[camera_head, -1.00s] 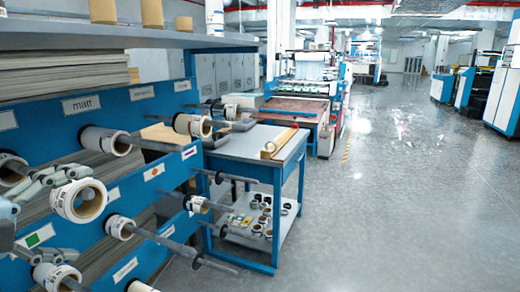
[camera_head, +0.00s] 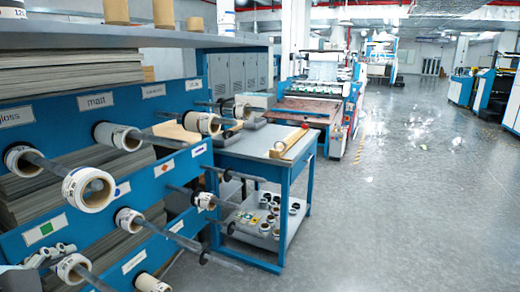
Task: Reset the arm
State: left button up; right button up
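My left gripper (camera_head: 50,255) shows only partly at the lower left edge, as grey finger links in front of the blue rack. Its other parts are cut off by the frame, so its opening is hidden. It is apart from the large white laminating roll (camera_head: 78,190), which sits at the free end of a grey rod (camera_head: 50,166) on the rack, above the gripper. Another roll (camera_head: 72,267) on a lower rod is close to the gripper's right. My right gripper is not in view.
The blue rack (camera_head: 160,170) has several protruding rods with rolls, such as one at the "matt" label (camera_head: 118,136). A blue-framed table (camera_head: 255,148) stands beyond it. The grey floor (camera_head: 400,220) on the right is clear.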

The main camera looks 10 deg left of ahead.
pick_arm(q)
jog(key=s+d+f+n+g+y, duration=0.1)
jog(key=s+d+f+n+g, duration=0.15)
jog(key=s+n, duration=0.3)
jog(key=s+d+f+n+g, duration=0.1)
jog(key=s+f+n+g, duration=0.1)
jog(key=s+n+g, duration=0.3)
jog(key=s+a+f+b, duration=0.1)
jog(key=a+f+b, duration=0.15)
jog(key=f, duration=1.35)
jog(key=s+a+f+b, duration=0.1)
jog(key=f+b, duration=0.3)
jog(key=f, duration=1.3)
jog(key=s+f+b, duration=0.6)
jog(key=s+f, duration=1.3)
jog(key=f, duration=0.3)
jog(key=shift+a+f+g, duration=0.3)
jog(key=shift+g, duration=0.05)
jog(key=shift+s, duration=0.1)
jog(key=shift+c, duration=0.3)
